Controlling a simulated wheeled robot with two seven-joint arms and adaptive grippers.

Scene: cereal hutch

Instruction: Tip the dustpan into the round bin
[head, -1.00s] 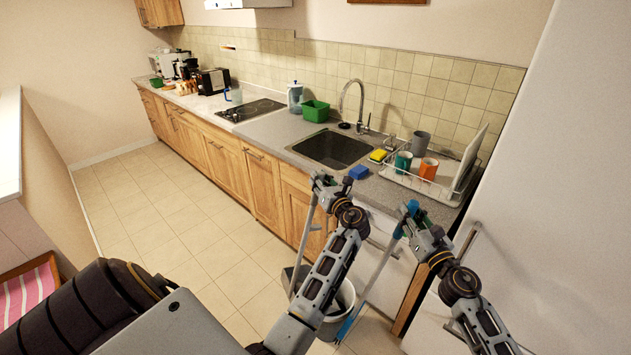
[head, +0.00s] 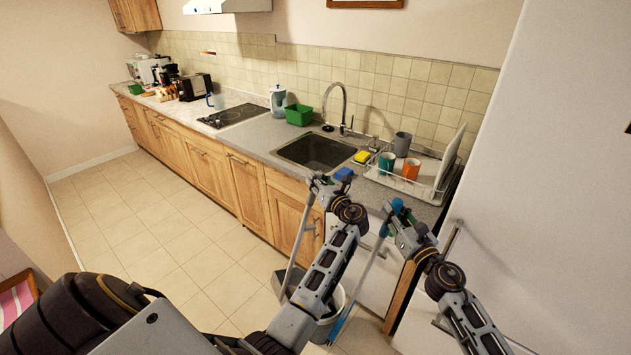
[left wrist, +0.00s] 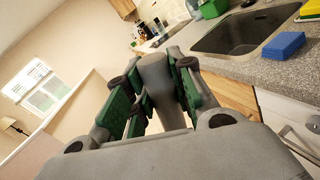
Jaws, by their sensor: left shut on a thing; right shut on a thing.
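My left gripper (head: 318,188) is shut on the grey long handle of the dustpan (head: 297,238). The handle slants down, and the dark pan shows low at the left edge of the round bin (head: 346,297). Whether the pan is over the bin or beside it, I cannot tell. In the left wrist view the green finger pads close around the thick grey handle end (left wrist: 158,75). My right gripper (head: 396,222) is shut on a long-handled brush (head: 369,272) with blue bristles low by the bin. My left arm hides part of the bin; its contents are not visible.
The counter (head: 232,141) with sink (head: 315,151), dish rack (head: 425,186) and blue sponge (head: 343,174) runs behind my grippers. A tall white surface (head: 520,200) stands close on the right. Tiled floor (head: 150,230) is clear to the left.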

